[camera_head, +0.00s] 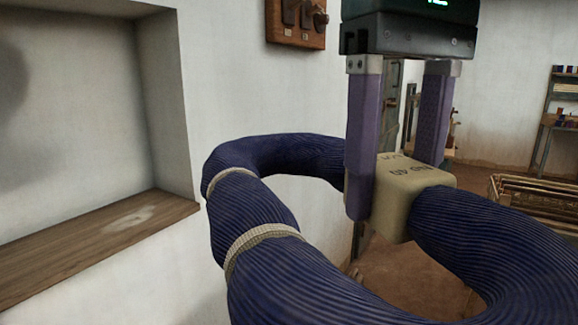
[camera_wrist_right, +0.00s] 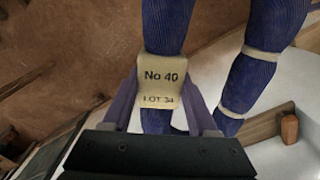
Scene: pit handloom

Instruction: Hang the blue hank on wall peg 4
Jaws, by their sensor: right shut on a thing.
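The blue hank (camera_head: 262,238) is a thick, dark blue ribbed loop with pale ties around it. My right gripper (camera_head: 395,190) is shut on the hank's cream label block, with one purple finger on each side. In the right wrist view the block (camera_wrist_right: 161,78) reads "No 40" and "LOT 34", and the blue hank (camera_wrist_right: 247,85) extends away from it. A wooden peg board (camera_head: 296,24) is on the white wall at the top, partly cut off. Its small labels are too small to read, so I cannot tell which peg is number 4. My left gripper is not in view.
A wall recess with a wooden sill (camera_head: 95,240) is at the left, close to the hank. A shelf stand (camera_head: 556,115) and a wooden frame (camera_head: 540,195) stand at the right. Brown floor shows below the hank.

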